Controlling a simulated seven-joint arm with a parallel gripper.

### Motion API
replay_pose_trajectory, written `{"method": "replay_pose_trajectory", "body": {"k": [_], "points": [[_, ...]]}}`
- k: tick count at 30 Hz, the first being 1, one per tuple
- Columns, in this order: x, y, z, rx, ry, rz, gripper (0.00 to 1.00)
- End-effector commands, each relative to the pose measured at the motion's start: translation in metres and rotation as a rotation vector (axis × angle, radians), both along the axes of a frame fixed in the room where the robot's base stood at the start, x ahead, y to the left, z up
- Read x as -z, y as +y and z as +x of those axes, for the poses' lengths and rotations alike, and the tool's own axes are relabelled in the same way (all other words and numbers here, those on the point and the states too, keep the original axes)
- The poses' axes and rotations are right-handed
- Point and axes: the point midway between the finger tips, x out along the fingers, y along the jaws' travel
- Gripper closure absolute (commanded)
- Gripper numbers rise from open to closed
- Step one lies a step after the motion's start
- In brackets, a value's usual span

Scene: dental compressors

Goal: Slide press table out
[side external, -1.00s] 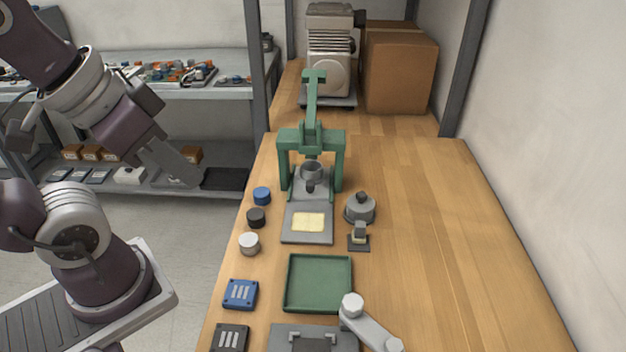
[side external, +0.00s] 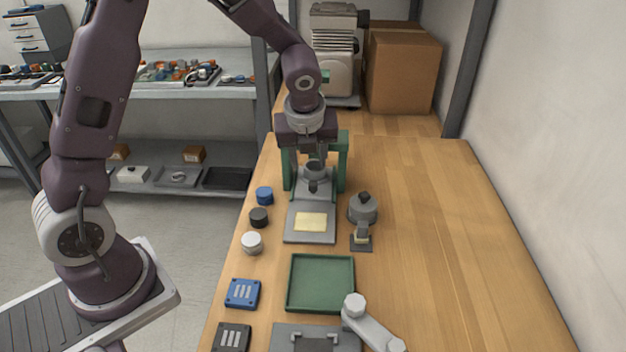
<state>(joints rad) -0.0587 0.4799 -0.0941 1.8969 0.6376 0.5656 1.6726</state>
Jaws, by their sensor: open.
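The green press (side external: 342,165) stands on the wooden bench, its upper part and lever hidden behind my arm. Its grey sliding table (side external: 310,237) sticks out toward the camera, with a pale yellow pad (side external: 310,222) on it. My gripper (side external: 314,160) points down in front of the press frame, just above or at the cup. Its fingers are open and partly blend with the press. I cannot tell whether they touch the cup.
Blue (side external: 264,195), black (side external: 259,217) and white (side external: 252,243) round caps line the left. A grey stamp-like tool (side external: 362,212) stands right of the table. A green tray (side external: 320,284) lies nearer the camera. The bench's right side is clear.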

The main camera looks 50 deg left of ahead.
Motion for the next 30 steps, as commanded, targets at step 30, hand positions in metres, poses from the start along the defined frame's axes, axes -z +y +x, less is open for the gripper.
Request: {"method": "replay_pose_trajectory", "body": {"k": [30], "points": [[0.089, 0.020, 0.030, 0.142, 0.055, 0.041, 0.95]]}}
